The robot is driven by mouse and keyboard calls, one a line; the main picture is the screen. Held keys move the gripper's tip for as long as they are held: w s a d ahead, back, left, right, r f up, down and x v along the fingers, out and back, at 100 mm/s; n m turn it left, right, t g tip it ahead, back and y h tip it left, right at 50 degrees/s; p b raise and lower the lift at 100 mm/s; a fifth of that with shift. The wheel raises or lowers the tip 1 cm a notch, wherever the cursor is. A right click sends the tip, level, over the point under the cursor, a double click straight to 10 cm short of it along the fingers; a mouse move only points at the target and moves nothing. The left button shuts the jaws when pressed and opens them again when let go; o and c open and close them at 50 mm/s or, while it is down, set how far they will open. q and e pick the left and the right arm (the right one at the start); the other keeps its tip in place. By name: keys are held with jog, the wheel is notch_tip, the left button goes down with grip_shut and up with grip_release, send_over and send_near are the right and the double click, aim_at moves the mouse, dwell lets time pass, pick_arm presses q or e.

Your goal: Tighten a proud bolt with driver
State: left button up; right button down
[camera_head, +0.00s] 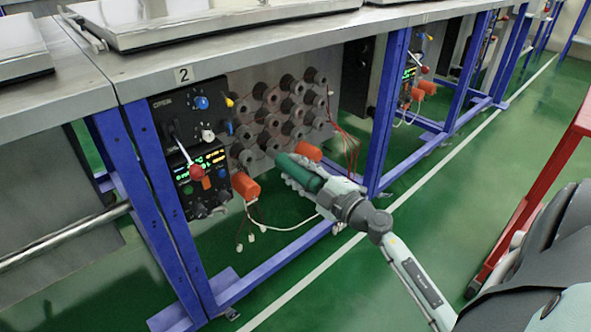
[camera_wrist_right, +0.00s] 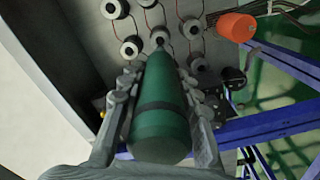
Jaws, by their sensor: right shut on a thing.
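My right gripper (camera_head: 304,182) is shut on the green driver (camera_head: 298,171) at the panel under bench 2. In the wrist view the driver (camera_wrist_right: 160,110) lies between both fingers of the gripper (camera_wrist_right: 159,85), its thin tip pointing away. The tip ends at or very near one of the round dark fittings (camera_wrist_right: 161,31); I cannot tell whether they touch. Several rows of these fittings (camera_head: 289,108) stick out of the grey panel (camera_head: 240,90). I cannot tell which bolt stands proud. My left gripper is not in view.
A black control box (camera_head: 188,140) with knobs and a red-knobbed lever hangs left of the panel. Orange cylinders (camera_head: 245,186) and loose wires hang below the fittings. A blue leg (camera_head: 388,110) and lower rail (camera_head: 275,268) frame the bay. Green floor lies open in front.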

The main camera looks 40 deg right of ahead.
aim_at(278, 154)
jog(key=shift+w+r, duration=0.1)
jog(key=shift+r, duration=0.05)
jog(key=shift+w, duration=0.25)
jog(key=shift+w+p, duration=0.35)
jog(key=shift+p, duration=0.05)
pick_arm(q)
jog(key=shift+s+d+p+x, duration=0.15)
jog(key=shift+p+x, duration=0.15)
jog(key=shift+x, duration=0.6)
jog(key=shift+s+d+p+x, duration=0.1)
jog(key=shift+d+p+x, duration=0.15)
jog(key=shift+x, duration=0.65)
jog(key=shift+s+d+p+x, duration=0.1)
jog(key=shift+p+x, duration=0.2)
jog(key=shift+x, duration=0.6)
pick_arm(e)
jog(key=shift+w+a, duration=0.2)
jog(key=shift+w, duration=2.4)
pick_arm(q)
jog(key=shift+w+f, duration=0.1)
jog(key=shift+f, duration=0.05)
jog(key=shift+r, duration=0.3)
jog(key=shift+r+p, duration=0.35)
jog(key=shift+p, duration=0.3)
pick_arm(e)
jog(key=shift+w, duration=0.2)
